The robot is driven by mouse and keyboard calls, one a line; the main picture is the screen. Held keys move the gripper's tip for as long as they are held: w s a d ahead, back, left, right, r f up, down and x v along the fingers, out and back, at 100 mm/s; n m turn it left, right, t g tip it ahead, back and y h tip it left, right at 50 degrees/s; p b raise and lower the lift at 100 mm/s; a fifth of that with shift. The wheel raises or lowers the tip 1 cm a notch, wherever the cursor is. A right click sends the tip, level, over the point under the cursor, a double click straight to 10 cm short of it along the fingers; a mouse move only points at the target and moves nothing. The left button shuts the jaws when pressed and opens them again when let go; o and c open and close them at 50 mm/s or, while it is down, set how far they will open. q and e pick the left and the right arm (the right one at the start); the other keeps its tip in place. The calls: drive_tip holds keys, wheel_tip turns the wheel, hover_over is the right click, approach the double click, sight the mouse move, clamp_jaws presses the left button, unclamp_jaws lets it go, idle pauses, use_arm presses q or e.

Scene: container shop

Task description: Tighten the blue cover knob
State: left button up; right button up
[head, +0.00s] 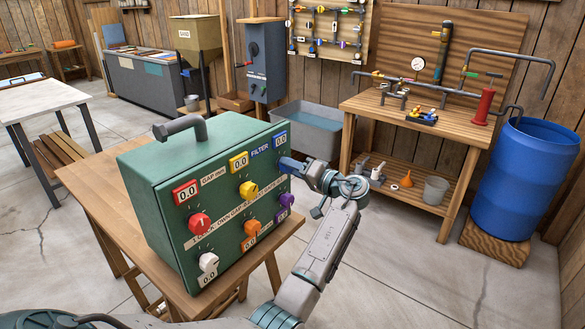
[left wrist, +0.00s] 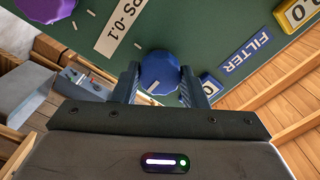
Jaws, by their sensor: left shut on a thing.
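A green box (head: 150,175) with coloured knobs stands on a wooden table. The blue knob (left wrist: 159,70) shows in the left wrist view, with a white pointer mark, beside the blue FILTER label (left wrist: 246,53). My left gripper (left wrist: 160,88) has one finger on each side of this knob and is shut on it. In the head view my left gripper (head: 287,166) is at the right end of the box front, just below a blue 0.0 display (head: 281,139). My right gripper is not in view.
Near the gripper are a purple knob (head: 286,200) below and a yellow knob (head: 249,190) to the left. Red (head: 199,223), orange (head: 252,228) and white (head: 208,262) knobs are on the same face. A workbench (head: 400,115) and blue barrel (head: 520,180) stand to the right, with open floor before them.

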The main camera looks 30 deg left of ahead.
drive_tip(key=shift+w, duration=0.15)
use_arm(q)
drive_tip(key=o, duration=1)
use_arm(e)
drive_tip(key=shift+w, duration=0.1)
use_arm(q)
drive_tip(key=d+b, duration=0.1)
drive_tip(key=d, duration=0.2)
drive_tip(key=d+b, duration=0.1)
drive_tip(key=d, duration=0.3)
drive_tip(key=d+b, duration=0.1)
drive_tip(key=d, duration=0.3)
drive_tip(key=shift+s, duration=0.35)
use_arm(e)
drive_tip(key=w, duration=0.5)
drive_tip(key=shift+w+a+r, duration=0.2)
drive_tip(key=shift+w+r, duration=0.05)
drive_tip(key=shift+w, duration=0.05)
use_arm(q)
drive_tip(key=shift+a, duration=0.1)
